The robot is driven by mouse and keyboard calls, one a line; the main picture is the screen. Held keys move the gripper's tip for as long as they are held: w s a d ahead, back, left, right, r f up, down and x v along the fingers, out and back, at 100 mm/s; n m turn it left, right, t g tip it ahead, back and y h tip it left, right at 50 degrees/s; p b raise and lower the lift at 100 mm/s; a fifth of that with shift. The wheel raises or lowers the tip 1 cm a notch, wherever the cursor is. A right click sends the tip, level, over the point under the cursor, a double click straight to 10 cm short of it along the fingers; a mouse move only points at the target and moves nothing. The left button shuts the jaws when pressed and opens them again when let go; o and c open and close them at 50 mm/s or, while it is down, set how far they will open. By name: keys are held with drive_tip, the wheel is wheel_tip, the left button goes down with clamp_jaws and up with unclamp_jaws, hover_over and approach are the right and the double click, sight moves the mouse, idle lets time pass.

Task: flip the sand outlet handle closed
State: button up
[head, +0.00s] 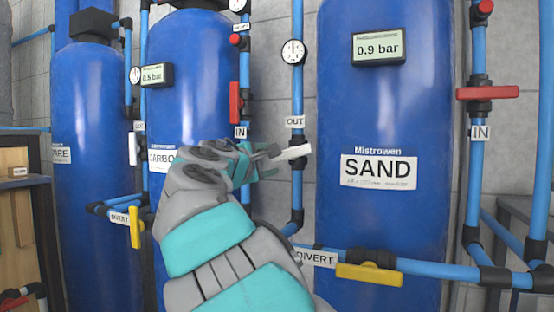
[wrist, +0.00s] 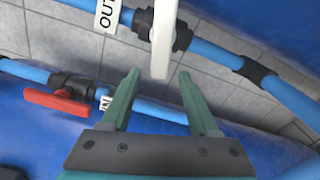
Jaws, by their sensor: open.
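The sand outlet handle (head: 294,152) is a white lever on the valve of the vertical blue pipe, just below the OUT label (head: 295,122). It lies crosswise to that pipe. In the wrist view the white handle (wrist: 162,38) points down toward my gripper, from a black valve body on the blue pipe. My gripper (head: 275,160) is open just left of the handle in the head view. In the wrist view my gripper (wrist: 159,76) has one finger on each side of the handle's free end, with gaps showing. The fingers partly hide the pipes behind.
The blue SAND tank (head: 385,225) stands right of the outlet pipe. A red inlet handle (head: 487,92) is at the right, and another red handle (head: 235,103) is on the left pipe. A yellow DIVERT handle (head: 369,274) sits below. Tiled wall lies behind.

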drive_tip(key=shift+x, duration=2.25)
drive_tip(key=shift+c, duration=0.3)
clamp_jaws()
